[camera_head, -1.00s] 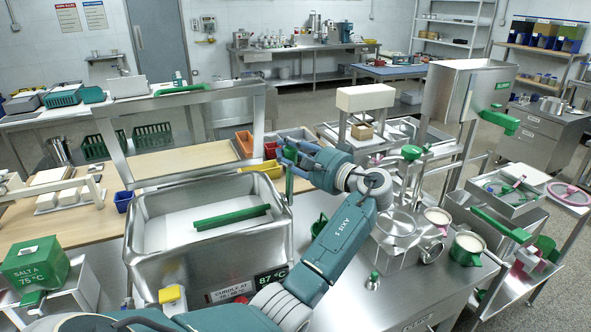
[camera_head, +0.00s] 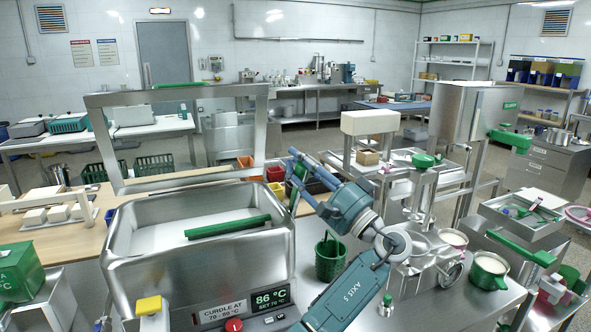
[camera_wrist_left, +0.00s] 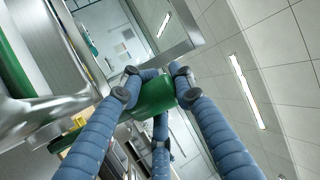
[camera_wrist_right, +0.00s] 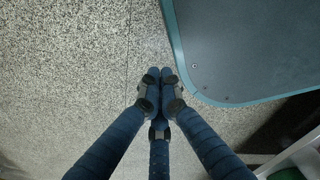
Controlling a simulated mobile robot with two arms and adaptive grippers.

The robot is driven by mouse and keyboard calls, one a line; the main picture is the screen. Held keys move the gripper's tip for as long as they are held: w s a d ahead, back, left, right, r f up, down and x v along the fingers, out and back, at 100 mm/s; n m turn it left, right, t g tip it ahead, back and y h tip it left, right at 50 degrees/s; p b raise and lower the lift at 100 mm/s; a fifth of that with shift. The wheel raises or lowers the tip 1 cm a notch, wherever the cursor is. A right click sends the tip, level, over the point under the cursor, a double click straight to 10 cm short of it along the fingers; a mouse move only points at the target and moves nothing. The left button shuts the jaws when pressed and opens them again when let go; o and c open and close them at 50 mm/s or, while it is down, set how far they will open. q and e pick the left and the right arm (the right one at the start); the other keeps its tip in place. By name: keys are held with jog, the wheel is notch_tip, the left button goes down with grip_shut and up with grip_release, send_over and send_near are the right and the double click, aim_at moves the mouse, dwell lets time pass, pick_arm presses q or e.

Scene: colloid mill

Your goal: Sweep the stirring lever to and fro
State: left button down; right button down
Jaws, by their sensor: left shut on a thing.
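The steel vat (camera_head: 120,240) stands left of centre in the head view, with a green bar (camera_head: 228,227) lying across its inside. My left gripper (camera_head: 300,172) is at the vat's back right corner, its fingers around the green grip of the stirring lever. In the left wrist view the lever's green grip (camera_wrist_left: 152,97) sits between the closed fingers, which partly hide it. The lower part of the lever is hard to make out. My right gripper (camera_wrist_right: 158,85) is empty, fingertips together over the speckled floor, and outside the head view.
The vat front has a display (camera_head: 270,299) reading 86 °C and a red knob. A green-handled pot (camera_head: 488,270) is farther right.

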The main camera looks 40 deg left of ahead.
pick_arm(q)
jog(key=shift+f, duration=0.9)
pick_arm(e)
jog(key=shift+a+f, duration=0.1)
jog(key=shift+a, duration=0.05)
pick_arm(q)
jog(key=c, duration=1.5)
grip_release()
jog(key=shift+d, duration=0.1)
jog(key=shift+c, duration=0.2)
jog(key=o, duration=0.5)
jog(key=shift+w+d+r, duration=0.1)
jog(key=shift+c, duration=0.2)
jog(key=shift+r, duration=0.1)
pick_arm(e)
jog(key=shift+a, duration=0.55)
pick_arm(q)
jog(key=shift+r, duration=0.1)
jog(key=v, duration=1.2)
pick_arm(e)
jog(key=shift+w+d, duration=0.1)
jog(key=shift+d, duration=0.25)
